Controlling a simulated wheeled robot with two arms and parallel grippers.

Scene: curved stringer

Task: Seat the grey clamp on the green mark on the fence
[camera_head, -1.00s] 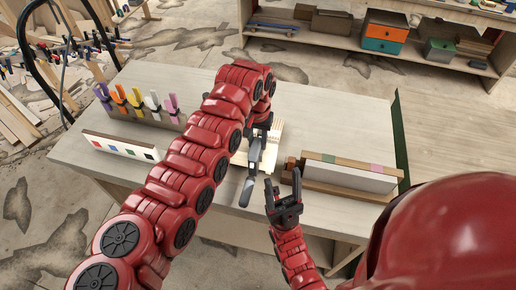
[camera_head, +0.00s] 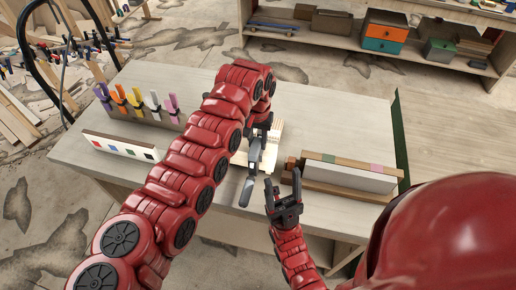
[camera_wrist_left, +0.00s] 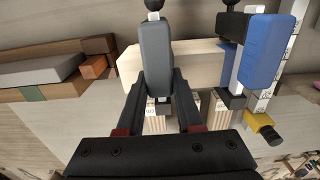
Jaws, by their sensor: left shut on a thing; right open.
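My left gripper (camera_wrist_left: 157,85) is shut on the grey clamp (camera_wrist_left: 156,52). In the head view the clamp's grey handle (camera_head: 247,190) hangs below the arm, left of the fence. The fence (camera_head: 350,178) lies at the right of the table, with a green mark (camera_head: 328,158) and a pink mark on its wooden strip. The green mark also shows in the left wrist view (camera_wrist_left: 33,93), left of and apart from the clamp. My right gripper (camera_head: 283,190) is open and empty in front of the table edge. My left arm hides part of the table.
A blue clamp (camera_wrist_left: 262,50) stands right of the grey one, near a pale wooden piece (camera_wrist_left: 205,62). A rack (camera_head: 130,113) at the left holds several coloured clamps. A white board with coloured squares (camera_head: 115,146) stands before it. The table's back right (camera_head: 345,115) is clear.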

